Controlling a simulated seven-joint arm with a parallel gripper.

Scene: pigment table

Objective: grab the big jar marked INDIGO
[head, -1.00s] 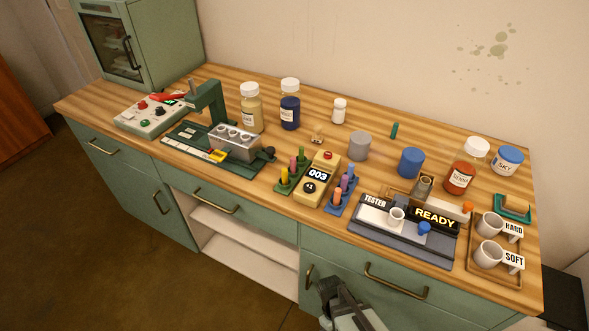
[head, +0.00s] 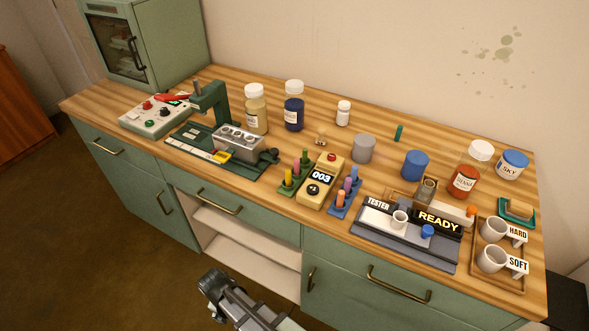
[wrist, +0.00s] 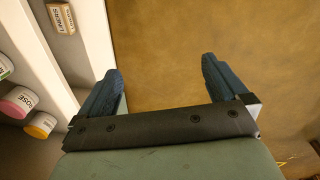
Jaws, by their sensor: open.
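The likely INDIGO jar (head: 293,106) is a big dark blue jar with a white lid and a pale label, too small to read. It stands upright at the back of the table, right of a big tan jar (head: 256,108) with a white lid. My gripper (head: 212,284) is low in front of the cabinet, well below the tabletop and far from the dark blue jar. In the wrist view my gripper (wrist: 162,92) is open, its two blue fingers wide apart with only floor between them.
Right are a red jar (head: 468,172), a SKY jar (head: 512,164) and a tester (head: 405,235). In the wrist view, a shelf holds a pot marked ROSE (wrist: 20,101).

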